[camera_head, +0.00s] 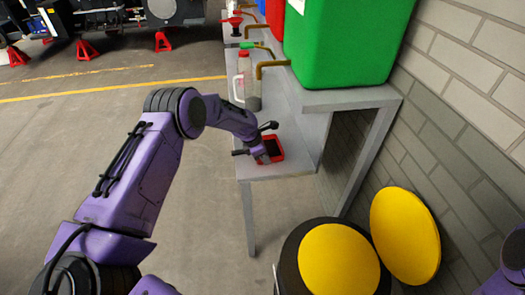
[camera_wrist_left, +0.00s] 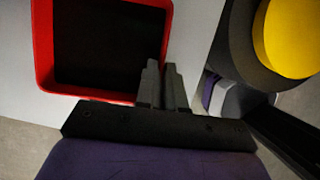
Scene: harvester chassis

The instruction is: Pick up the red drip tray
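The red drip tray (camera_head: 279,151) sits at the near end of the grey bench, with a dark inside. In the left wrist view the tray (camera_wrist_left: 42,45) fills the upper left, and its near right corner is hidden behind the fingers. My left gripper (camera_head: 264,157) is at the tray in the head view. In the wrist view its two fingers (camera_wrist_left: 164,80) are close together, with the tray's right wall running in between them. They look shut on that wall. My right gripper is not in view; only a bit of my right arm shows at the lower right edge.
The grey bench (camera_head: 295,165) also holds a clear jug with a red cap (camera_head: 246,85), a red funnel (camera_head: 233,22) and a large green container (camera_head: 345,45). Dark drums with yellow tops (camera_head: 338,262) stand close to the bench's near end. A brick wall bounds the right.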

